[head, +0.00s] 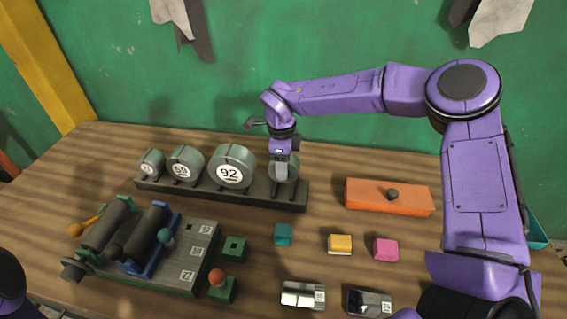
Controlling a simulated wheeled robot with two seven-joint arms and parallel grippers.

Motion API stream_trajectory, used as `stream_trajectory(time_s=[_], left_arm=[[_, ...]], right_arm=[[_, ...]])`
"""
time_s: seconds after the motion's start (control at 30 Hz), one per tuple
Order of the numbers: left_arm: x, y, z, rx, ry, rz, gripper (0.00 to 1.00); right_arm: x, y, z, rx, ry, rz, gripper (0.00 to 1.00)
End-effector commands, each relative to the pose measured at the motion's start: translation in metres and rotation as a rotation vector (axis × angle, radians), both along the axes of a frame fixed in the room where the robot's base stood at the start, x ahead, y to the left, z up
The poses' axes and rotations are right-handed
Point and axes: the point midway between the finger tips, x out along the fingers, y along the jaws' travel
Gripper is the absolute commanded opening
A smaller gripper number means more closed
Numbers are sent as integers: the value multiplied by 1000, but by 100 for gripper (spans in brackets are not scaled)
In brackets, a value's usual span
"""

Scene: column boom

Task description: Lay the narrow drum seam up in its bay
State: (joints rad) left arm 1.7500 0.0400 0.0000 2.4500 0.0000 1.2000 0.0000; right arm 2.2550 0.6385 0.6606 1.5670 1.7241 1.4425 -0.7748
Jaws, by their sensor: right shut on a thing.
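A dark rack (222,193) stands toward the back of the wooden table, with grey drums in a row along it. A small drum (151,162) is at the left end, then a drum marked 59 (184,163), then the largest, marked 92 (231,167). Another drum (292,170) is at the rack's right end. My right gripper (281,172) points down and is shut on this right-end drum, covering part of it. I cannot tell whether the drum rests in the rack or hangs just above it. Its seam is not discernible. My left gripper is not in view.
An orange block with a dark knob (389,197) lies right of the rack. A fixture with dark rollers (150,232) stands at front left. Small teal (283,234), yellow (340,244) and pink (386,249) blocks lie mid-table. Two labelled metallic pieces (303,294) lie in front.

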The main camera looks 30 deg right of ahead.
Motion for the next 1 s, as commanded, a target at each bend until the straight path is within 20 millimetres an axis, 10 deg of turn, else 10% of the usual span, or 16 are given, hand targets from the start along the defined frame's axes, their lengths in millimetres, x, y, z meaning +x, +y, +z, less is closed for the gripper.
stream_trajectory(time_s=[1.0], left_arm=[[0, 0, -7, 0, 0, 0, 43]], right_arm=[[0, 0, -17, 1, -1, 0, 13]])
